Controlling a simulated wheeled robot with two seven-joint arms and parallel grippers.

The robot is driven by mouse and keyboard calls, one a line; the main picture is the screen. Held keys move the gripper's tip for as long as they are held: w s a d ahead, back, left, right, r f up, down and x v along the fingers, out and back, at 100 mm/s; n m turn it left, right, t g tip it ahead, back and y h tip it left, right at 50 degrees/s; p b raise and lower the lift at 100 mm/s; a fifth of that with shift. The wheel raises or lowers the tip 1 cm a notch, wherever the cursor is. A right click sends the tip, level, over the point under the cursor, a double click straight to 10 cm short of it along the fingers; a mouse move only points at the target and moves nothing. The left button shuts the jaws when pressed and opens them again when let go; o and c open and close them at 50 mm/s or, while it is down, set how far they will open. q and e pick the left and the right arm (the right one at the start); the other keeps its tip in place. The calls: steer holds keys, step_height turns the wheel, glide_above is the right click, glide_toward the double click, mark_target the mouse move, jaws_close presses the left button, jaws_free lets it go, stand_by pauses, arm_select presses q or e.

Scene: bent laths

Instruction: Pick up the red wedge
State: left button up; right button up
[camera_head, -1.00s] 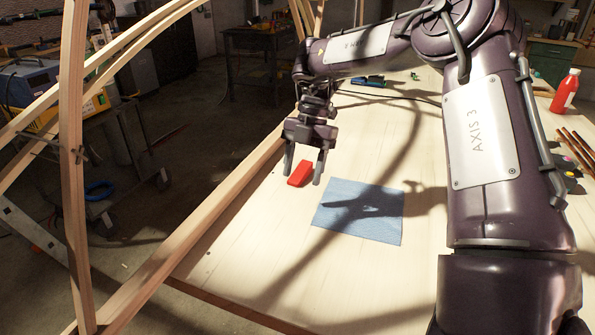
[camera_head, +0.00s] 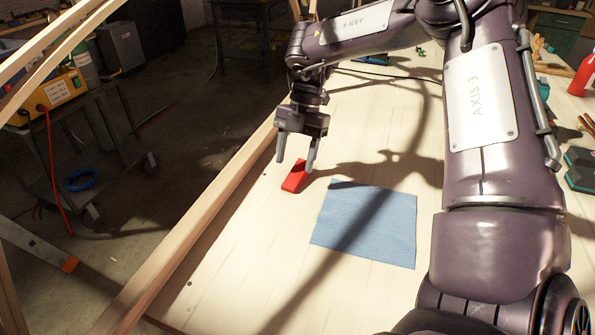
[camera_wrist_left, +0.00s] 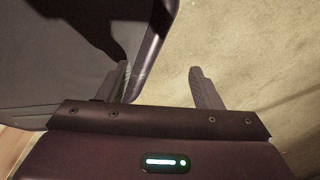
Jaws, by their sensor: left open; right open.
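The red wedge (camera_head: 294,178) lies on the pale wooden table, left of the blue cloth, in the head view. My right gripper (camera_head: 295,166) is open and empty, its fingers pointing down at the wedge's far end. One fingertip shows on the left and one on the right of the wedge's upper part; I cannot tell the height between them. My left gripper is outside the head view. In the left wrist view, the left gripper (camera_wrist_left: 161,66) is open with nothing between its fingers.
The blue cloth (camera_head: 368,225) lies flat right of the wedge. A wooden lath (camera_head: 195,235) runs along the table's left edge. A red bottle (camera_head: 582,76) and dark items (camera_head: 580,168) stand at the right. The near part of the table (camera_head: 245,265) is clear.

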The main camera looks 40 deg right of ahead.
steer(key=x, duration=0.3)
steer(key=shift+s+d+f, duration=0.1)
steer(key=shift+d+f, duration=0.05)
steer(key=shift+f, duration=0.25)
arm_select(q)
steer(key=shift+s, duration=0.5)
arm_select(e)
steer(key=shift+f, duration=0.1)
steer(key=shift+f, duration=0.15)
arm_select(q)
steer(key=shift+f, duration=0.1)
arm_select(e)
steer(key=shift+c, duration=0.2)
steer(key=c, duration=1)
arm_select(q)
steer(key=shift+r, duration=0.2)
arm_select(e)
steer(key=shift+r, duration=0.35)
step_height(320, 180, up, 10)
arm_select(q)
step_height(320, 180, up, 6)
steer(key=p, duration=0.6)
steer(key=shift+s+p, duration=0.25)
steer(key=shift+p, duration=0.05)
arm_select(e)
step_height(320, 180, up, 10)
glide_above(292, 179)
steer(key=shift+d+f, duration=0.15)
steer(key=shift+d, duration=0.25)
